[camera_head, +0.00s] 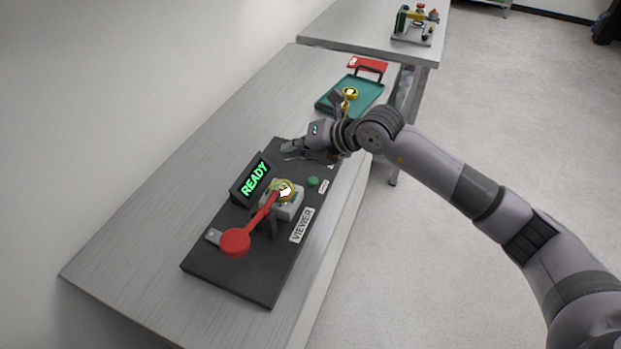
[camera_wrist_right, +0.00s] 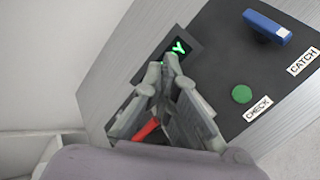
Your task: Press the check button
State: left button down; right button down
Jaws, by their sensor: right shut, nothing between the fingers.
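The check button is a round green button (camera_head: 313,181) on the dark instrument base plate (camera_head: 230,277). It also shows in the right wrist view (camera_wrist_right: 241,94), beside a white CHECK label (camera_wrist_right: 257,109). My right gripper (camera_head: 286,151) is shut and empty, above the far part of the plate. In the head view it is up and left of the button, apart from it. In the right wrist view its fingertips (camera_wrist_right: 163,64) lie left of the button, over the display's edge. The display (camera_head: 255,178) reads READY in green. My left gripper is not in view.
A blue handle (camera_wrist_right: 267,26) stands near the CATCH label (camera_wrist_right: 303,61). A teal tray (camera_head: 364,87) with gold pieces lies beyond my right arm.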

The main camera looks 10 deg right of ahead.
jog(key=w+d+h, duration=0.2)
jog(key=d+h, duration=0.1)
jog(key=d, duration=0.3)
jog(key=shift+w+f, duration=0.1)
jog(key=b, duration=0.4)
send_over(316, 179)
notch_tip(316, 179, down, 8)
jog(key=shift+w+r, duration=0.1)
jog(key=shift+w, duration=0.05)
jog(key=shift+f+b, duration=0.45)
jog(key=shift+b, duration=0.1)
dwell(0.8)
jog(key=shift+f+b, duration=0.45)
